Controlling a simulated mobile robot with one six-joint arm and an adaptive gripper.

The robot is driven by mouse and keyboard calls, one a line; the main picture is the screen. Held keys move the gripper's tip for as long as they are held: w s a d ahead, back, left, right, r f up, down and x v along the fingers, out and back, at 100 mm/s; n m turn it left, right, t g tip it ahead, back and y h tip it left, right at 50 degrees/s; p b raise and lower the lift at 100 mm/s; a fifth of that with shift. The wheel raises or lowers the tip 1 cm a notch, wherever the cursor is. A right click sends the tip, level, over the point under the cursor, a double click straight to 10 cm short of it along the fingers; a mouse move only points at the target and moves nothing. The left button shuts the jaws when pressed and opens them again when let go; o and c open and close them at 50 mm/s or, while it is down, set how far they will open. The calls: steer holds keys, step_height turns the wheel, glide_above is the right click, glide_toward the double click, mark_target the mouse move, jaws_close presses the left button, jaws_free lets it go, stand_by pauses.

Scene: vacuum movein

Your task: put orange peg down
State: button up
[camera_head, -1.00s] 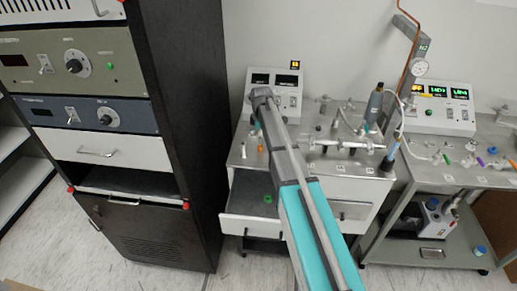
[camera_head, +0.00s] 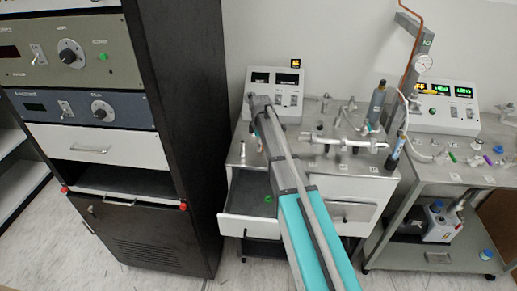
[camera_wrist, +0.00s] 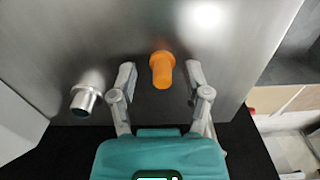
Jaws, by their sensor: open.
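The orange peg (camera_wrist: 161,70) stands on the bare metal bench top (camera_wrist: 110,30) in the wrist view. My gripper (camera_wrist: 160,78) is open, with one finger to the left of the peg and one to the right. Gaps show between the peg and both fingers, so neither seems to touch it. The bench top (camera_head: 330,165) also shows in the head view, where my arm reaches over its left part. I cannot make out the gripper's fingers there.
A shiny metal cylinder (camera_wrist: 85,98) stands left of the left finger. An open drawer (camera_head: 248,226) holding a small green item (camera_head: 268,198) juts out below the bench. Glassware (camera_head: 345,143) stands to the right on the bench. A tall dark cabinet (camera_head: 185,130) stands left.

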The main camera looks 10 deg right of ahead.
stand_by(0.4)
jaws_close()
steer(key=shift+r, duration=0.15)
step_height(320, 180, up, 3)
steer(key=p, duration=0.3)
steer(key=shift+f, duration=0.2)
steer(key=s+d+r+p, duration=0.1)
steer(key=s+r+p, duration=0.9)
steer(key=s, duration=0.4)
steer(key=shift+d, duration=0.1)
stand_by(0.5)
